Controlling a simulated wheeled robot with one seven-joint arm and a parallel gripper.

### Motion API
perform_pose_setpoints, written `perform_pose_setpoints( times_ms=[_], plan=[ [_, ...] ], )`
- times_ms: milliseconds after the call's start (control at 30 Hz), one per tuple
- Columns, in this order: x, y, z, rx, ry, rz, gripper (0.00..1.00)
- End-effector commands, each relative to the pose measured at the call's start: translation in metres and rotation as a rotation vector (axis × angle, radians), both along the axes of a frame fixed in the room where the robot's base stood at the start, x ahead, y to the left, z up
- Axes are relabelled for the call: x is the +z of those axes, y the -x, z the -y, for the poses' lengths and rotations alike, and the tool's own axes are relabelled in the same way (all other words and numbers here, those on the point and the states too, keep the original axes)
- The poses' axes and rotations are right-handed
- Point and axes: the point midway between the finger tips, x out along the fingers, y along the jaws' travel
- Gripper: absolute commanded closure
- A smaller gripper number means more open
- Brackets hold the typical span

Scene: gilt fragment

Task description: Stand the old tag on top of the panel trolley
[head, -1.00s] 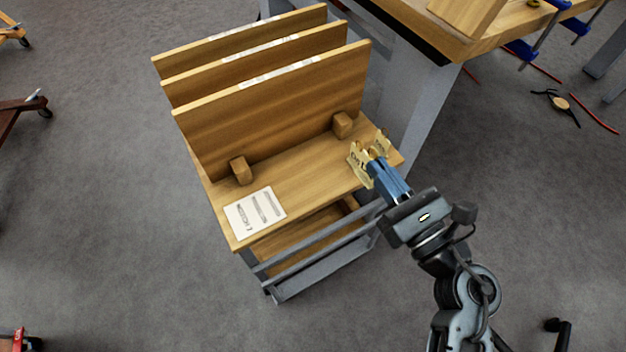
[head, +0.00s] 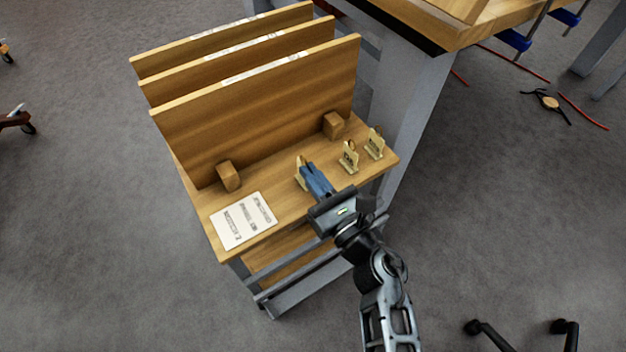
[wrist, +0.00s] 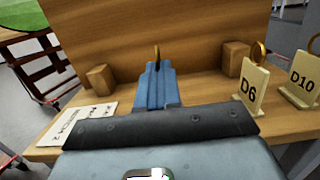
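The panel trolley (head: 285,195) has a wooden top with upright panels at its back. My gripper (head: 313,176) is over the middle of this top, its blue fingers close together on a small tan tag (head: 300,175), taken as the old tag. In the wrist view the blue fingers (wrist: 156,85) hide the tag's face; only its brass ring (wrist: 156,54) shows above them. The tag looks upright. I cannot tell whether its foot touches the wood. Two similar tags stand to the right, D6 (wrist: 249,92) and D10 (wrist: 302,78).
A printed white sheet (head: 243,220) lies on the trolley top at left. Two wooden blocks (head: 229,175) (head: 333,125) sit before the front panel (head: 260,110). A workbench (head: 400,25) stands behind at right.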

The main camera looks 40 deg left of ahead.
Motion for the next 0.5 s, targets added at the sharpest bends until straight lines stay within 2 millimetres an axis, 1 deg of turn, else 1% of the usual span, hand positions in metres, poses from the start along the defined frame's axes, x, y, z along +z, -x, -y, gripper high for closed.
perform_pose_setpoints(
  times_ms=[33,67,300,500],
  plan=[
    [-0.0053,0.0,-0.0001,0.0,-0.001,-0.002,1.0],
    [-0.0061,0.0001,-0.0001,0.001,-0.001,0.0,1.0],
    [-0.0056,0.0001,0.0002,0.001,-0.001,0.0,1.0],
    [-0.0107,0.0,0.0003,0.0,-0.001,-0.001,1.0]
  ],
)
